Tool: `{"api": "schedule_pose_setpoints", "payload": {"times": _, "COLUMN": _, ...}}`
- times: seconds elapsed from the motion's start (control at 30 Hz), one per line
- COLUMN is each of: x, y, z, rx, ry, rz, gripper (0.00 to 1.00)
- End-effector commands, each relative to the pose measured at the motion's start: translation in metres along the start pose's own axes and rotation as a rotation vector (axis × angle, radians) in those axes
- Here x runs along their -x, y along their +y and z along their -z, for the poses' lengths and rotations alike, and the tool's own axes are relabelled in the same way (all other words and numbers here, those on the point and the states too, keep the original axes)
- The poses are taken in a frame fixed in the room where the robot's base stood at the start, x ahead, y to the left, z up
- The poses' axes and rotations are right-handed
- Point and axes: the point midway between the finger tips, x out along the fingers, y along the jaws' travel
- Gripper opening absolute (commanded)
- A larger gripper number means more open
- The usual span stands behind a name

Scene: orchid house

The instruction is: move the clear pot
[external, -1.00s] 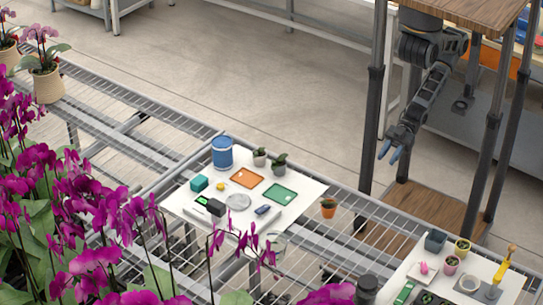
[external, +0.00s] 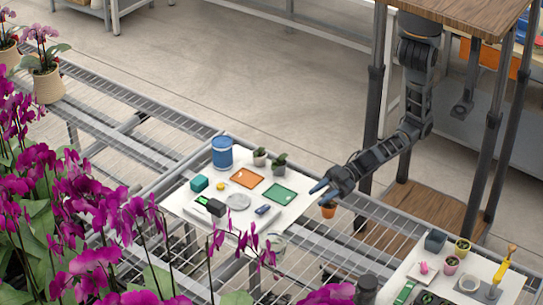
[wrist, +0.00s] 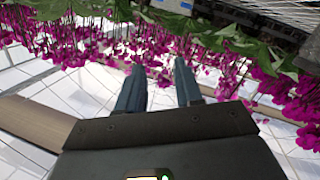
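What looks like the clear pot (external: 277,242) stands at the front right edge of the white board, partly behind magenta orchid blooms, in the external view. My gripper (external: 317,188) is above the bench, up and to the right of that pot and apart from it. In the wrist view my gripper (wrist: 159,66) has its two blue fingers apart with nothing between them. I cannot make out the clear pot in the wrist view.
A terracotta pot (external: 328,211) stands just below my gripper on the mesh bench. The white board (external: 180,205) holds a blue drum (external: 222,152), an orange tray (external: 247,177), a green tray (external: 280,194) and small plants. Tall orchids (external: 90,215) crowd the front left.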

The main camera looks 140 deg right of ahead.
Motion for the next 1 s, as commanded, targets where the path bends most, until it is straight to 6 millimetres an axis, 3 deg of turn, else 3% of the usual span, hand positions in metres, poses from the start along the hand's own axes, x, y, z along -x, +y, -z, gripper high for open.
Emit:
{"api": "schedule_pose_setpoints", "payload": {"times": 0.23, "x": -0.061, "y": 0.023, "z": 0.028, "rx": 0.003, "ry": 0.006, "rz": -0.113, "gripper": 0.35}}
{"api": "schedule_pose_setpoints", "payload": {"times": 0.33, "x": -0.088, "y": 0.032, "z": 0.028, "rx": -0.059, "ry": -0.047, "rz": -0.153, "gripper": 0.35}}
{"api": "schedule_pose_setpoints", "payload": {"times": 0.7, "x": -0.181, "y": 0.05, "z": 0.011, "rx": -0.484, "ry": -0.373, "rz": -0.286, "gripper": 0.35}}
{"api": "schedule_pose_setpoints", "payload": {"times": 1.0, "x": -0.23, "y": 0.045, "z": 0.027, "rx": -0.824, "ry": -0.631, "rz": -0.37, "gripper": 0.35}}
